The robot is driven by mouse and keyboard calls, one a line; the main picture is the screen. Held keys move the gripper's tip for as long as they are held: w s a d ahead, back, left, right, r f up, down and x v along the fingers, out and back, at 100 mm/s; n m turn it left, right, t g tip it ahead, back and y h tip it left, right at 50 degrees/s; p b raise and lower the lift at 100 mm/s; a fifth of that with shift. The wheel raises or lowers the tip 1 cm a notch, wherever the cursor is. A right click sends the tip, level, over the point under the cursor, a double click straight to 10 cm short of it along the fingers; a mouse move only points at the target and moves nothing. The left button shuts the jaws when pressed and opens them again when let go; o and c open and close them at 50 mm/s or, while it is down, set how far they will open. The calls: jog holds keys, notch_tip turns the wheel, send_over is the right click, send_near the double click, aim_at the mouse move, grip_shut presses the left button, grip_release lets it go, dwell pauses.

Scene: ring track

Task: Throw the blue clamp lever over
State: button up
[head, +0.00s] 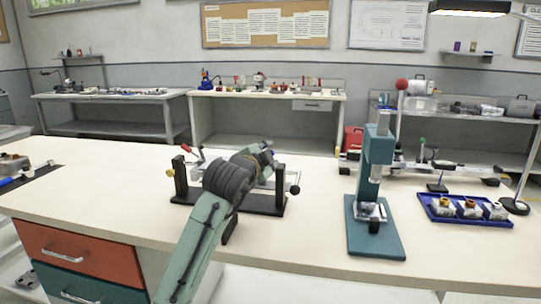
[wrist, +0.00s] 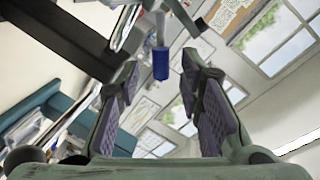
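The clamp lever's blue grip (wrist: 161,63) shows in the wrist view as a short blue cylinder on a metal rod. It appears between the tips of my open fingers, and I cannot tell whether it is within their reach; neither pad visibly touches it. My gripper (wrist: 162,86) is open, with purple ridged pads on both sides. In the head view my gripper (head: 264,151) is at a black-posted fixture (head: 262,206) on the bench. My arm hides the fixture's middle, and I cannot make out the blue grip there.
A red-tipped handle (head: 187,149) and a yellow knob (head: 171,173) are at the fixture's left. A teal press (head: 376,165) stands to the right, beside a blue tray (head: 465,218) of small parts. The white bench top (head: 110,190) is clear left of the fixture.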

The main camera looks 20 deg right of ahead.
jog(key=shift+v, duration=2.65)
